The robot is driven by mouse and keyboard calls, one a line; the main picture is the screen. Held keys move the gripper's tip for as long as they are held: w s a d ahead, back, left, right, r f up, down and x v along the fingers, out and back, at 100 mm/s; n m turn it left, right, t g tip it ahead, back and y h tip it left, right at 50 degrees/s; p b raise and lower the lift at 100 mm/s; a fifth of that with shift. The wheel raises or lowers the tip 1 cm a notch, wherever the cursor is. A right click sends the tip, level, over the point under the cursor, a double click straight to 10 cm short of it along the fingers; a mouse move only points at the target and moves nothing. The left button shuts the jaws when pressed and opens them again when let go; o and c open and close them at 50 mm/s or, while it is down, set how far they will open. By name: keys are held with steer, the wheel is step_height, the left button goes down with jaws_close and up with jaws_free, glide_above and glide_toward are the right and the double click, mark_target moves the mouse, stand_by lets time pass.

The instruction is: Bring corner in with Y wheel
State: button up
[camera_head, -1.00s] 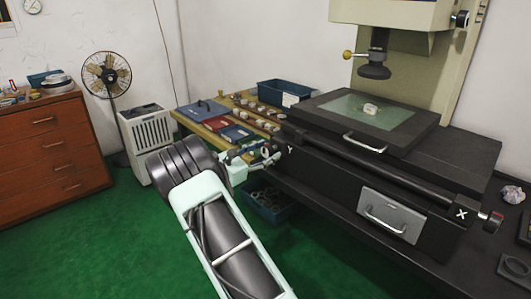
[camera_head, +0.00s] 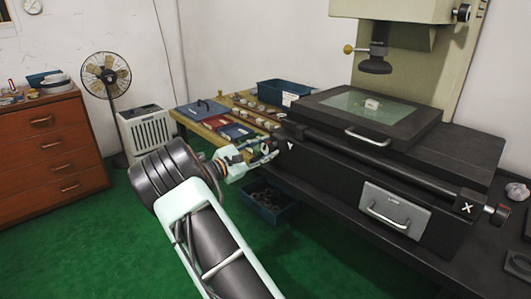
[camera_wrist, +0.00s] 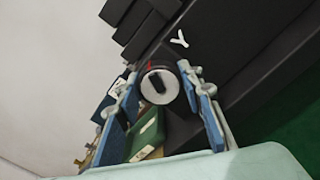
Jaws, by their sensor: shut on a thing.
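In the head view my gripper (camera_head: 262,157) is at the left end of the machine, beside the Y mark, and largely covers the wheel. A small pale part (camera_head: 372,104) lies on the glass stage (camera_head: 345,101) below the dark lens head (camera_head: 375,66). Its corner is too small to make out.
The X wheel (camera_head: 497,214) is at the machine's right end. A wooden bench (camera_head: 213,122) with cases and small parts stands behind my gripper. A blue bin (camera_head: 270,203) sits on the floor below. Green floor (camera_head: 90,250) is open at left.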

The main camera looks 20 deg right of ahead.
steer(key=o, duration=1.2)
steer(key=shift+c, duration=0.2)
steer(key=shift+a, duration=0.1)
steer(key=v, duration=1.2)
steer(key=shift+r, duration=0.1)
